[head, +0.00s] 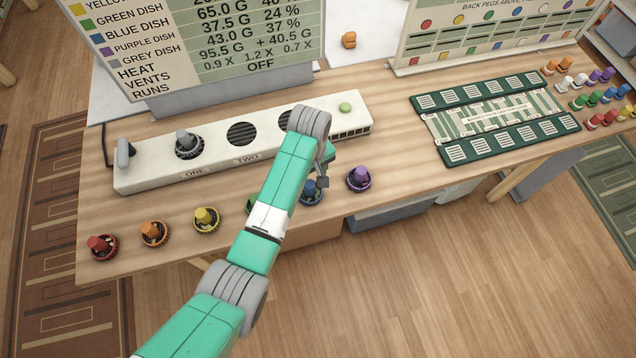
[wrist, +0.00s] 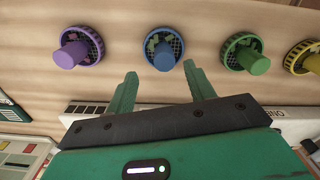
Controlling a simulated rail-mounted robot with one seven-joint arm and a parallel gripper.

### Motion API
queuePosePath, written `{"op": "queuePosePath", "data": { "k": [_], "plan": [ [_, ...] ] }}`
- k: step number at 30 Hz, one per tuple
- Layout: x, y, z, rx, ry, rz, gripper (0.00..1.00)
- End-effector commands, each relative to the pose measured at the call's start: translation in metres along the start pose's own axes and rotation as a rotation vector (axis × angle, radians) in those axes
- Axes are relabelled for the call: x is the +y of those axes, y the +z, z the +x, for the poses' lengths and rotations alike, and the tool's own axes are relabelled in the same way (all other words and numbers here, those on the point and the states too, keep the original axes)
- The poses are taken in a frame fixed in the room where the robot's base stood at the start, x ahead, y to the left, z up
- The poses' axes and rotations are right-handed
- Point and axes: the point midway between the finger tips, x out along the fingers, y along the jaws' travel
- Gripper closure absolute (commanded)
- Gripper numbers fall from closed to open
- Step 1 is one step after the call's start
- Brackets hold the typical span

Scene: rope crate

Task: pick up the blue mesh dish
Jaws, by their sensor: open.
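The blue mesh dish (head: 312,191) is a round dark basket with a blue knob, standing near the table's front edge, partly hidden by my arm in the head view. In the wrist view the blue dish (wrist: 164,49) lies beyond my fingertips, roughly centred between them. My gripper (wrist: 158,80) is open and empty, with its two green fingers apart and not touching the dish. In the head view my gripper (head: 324,178) is beside the blue dish, mostly hidden by the arm.
The purple dish (wrist: 79,47) and green dish (wrist: 245,53) flank the blue one. Yellow (head: 206,219), orange (head: 154,233) and red (head: 102,246) dishes continue the row leftward. A white heater box (head: 150,177) holding a grey dish (head: 187,145) stands behind. A green rack (head: 458,149) lies right.

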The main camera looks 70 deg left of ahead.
Motion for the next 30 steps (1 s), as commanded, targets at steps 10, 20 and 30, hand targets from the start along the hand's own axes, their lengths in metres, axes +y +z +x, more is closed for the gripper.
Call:
{"op": "queuePosePath", "data": {
  "k": [10,20,30],
  "plan": [
    [-0.008,-0.003,0.043,0.0,-0.001,0.002,0.46],
    [-0.007,-0.003,0.058,0.002,0.003,0.003,0.46],
    [-0.007,-0.003,0.057,0.002,0.003,0.003,1.0]
  ]
}}
